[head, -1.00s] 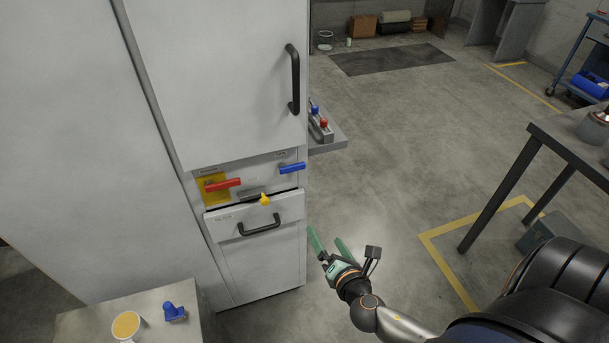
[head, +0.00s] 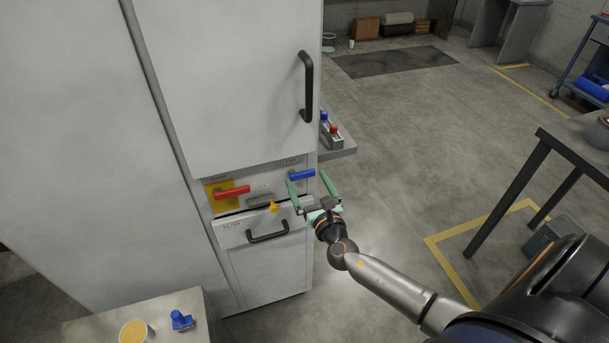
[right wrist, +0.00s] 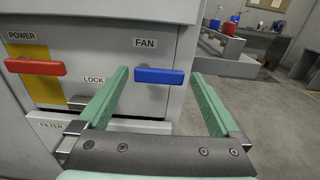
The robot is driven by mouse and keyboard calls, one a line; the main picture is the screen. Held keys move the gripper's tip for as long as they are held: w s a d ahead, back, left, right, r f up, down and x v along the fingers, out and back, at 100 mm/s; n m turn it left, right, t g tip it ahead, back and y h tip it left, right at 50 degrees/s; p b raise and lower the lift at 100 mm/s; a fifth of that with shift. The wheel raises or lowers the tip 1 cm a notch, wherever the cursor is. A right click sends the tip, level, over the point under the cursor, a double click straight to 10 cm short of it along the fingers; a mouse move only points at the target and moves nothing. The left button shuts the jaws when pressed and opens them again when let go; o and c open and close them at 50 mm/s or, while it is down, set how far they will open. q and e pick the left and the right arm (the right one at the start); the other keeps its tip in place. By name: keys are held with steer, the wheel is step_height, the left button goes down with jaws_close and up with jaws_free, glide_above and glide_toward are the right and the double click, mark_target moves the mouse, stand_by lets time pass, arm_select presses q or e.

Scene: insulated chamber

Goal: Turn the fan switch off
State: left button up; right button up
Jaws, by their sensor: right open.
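The fan switch (head: 302,175) is a blue bar handle on the cabinet's front panel, under a FAN label. In the right wrist view the fan switch (right wrist: 160,76) lies about level, its blue bar between the directions of the two fingers. My right gripper (head: 308,180) is open, with its green fingers pointing at the panel. In the right wrist view my right gripper (right wrist: 158,80) has one finger to each side of the blue handle; I cannot tell whether either touches it. My left gripper is not in view.
A red power handle (right wrist: 35,67) on a yellow plate is left of the fan switch. A yellow knob (head: 273,207) and a filter drawer (head: 238,236) are below. A side shelf (head: 340,150) juts out right. A small table (head: 90,325) holds a cup and blue object.

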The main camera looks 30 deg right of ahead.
mark_target(301, 173)
steer(key=shift+x, duration=1.35)
steer(key=shift+f, duration=0.1)
steer(key=c, duration=1.1)
